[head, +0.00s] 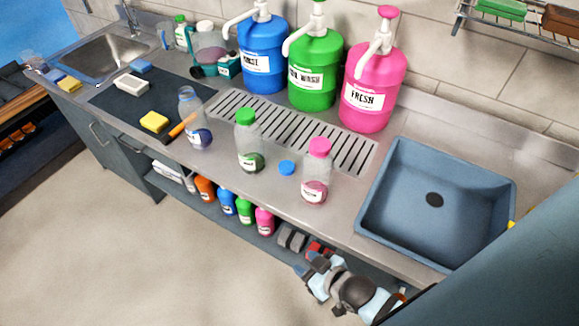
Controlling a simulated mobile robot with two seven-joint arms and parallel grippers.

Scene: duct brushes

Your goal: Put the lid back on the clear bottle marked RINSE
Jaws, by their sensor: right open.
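A clear bottle (189,103) with blue liquid in its bottom stands upright and uncapped on the steel counter, left of the other two small bottles; its label is too small to read. A round blue lid (287,167) lies on the counter between the green-capped bottle (247,132) and the pink-capped bottle (318,168). My right gripper (306,266) is open and empty at the bottom, in front of the counter's front edge, well below and right of the lid. My left gripper is not in view.
Large blue (263,50), green (315,70) and pink (375,90) pump jugs stand behind a slotted drain grate (290,130). A blue-grey basin (380,205) is at right. A yellow sponge (154,122) and an orange-handled tool (181,126) lie near the uncapped bottle.

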